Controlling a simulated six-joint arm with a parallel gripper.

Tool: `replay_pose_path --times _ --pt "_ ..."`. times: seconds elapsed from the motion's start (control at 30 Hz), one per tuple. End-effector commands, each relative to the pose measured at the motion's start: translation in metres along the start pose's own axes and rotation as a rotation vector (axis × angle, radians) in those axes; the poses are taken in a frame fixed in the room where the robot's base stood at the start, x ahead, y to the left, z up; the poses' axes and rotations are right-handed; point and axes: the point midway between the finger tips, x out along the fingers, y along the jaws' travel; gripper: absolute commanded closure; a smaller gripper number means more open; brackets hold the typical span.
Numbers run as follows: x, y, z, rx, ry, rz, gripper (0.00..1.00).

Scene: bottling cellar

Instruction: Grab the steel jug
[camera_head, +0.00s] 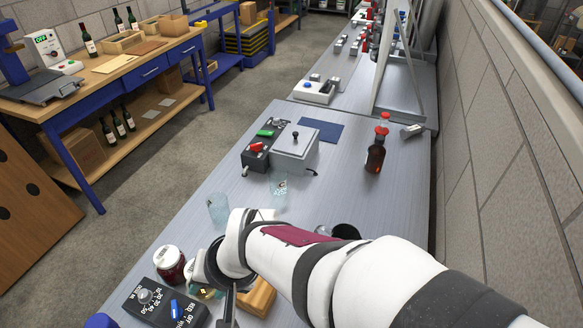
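I cannot make out the steel jug for certain. A grey metallic rounded shape (322,230) and a dark round shape (346,231) show just behind my white arm, and the arm hides most of them. I cannot tell whether they are the jug or something else. My gripper (228,303) points down at the near edge of the picture, over the grey bench (232,178). A dark finger shows beside a wooden block (259,297). The wrist hides the rest, and I cannot see whether it is open, shut or holding anything.
Close to my gripper are a red jar (170,266) and a black control box (165,302). Two clear glasses, one (219,209) nearer and one (279,186) farther, stand mid-bench. Beyond are a grey lever box (295,147) and a brown bottle (375,156). A wall bounds the right.

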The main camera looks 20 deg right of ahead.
Motion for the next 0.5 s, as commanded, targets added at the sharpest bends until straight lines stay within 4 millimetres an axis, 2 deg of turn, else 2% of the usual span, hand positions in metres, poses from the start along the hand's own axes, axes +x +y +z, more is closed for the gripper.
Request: replay_pose_path --times 0.03,0.1,0.17,0.23,0.3,0.4,0.5 --pt "0.029 -0.013 -0.024 0.016 0.077 -0.015 0.60" --pt "0.067 -0.015 -0.064 0.058 0.246 0.019 0.60" --pt "0.095 0.003 -0.090 0.085 0.396 0.125 0.60" --pt "0.115 0.040 -0.108 0.086 0.560 0.323 0.60" --pt "0.118 0.082 -0.111 0.045 0.691 0.562 0.60" --pt "0.103 0.124 -0.102 -0.060 0.804 0.879 0.60" --pt "0.088 0.142 -0.093 -0.143 0.849 1.070 0.60"
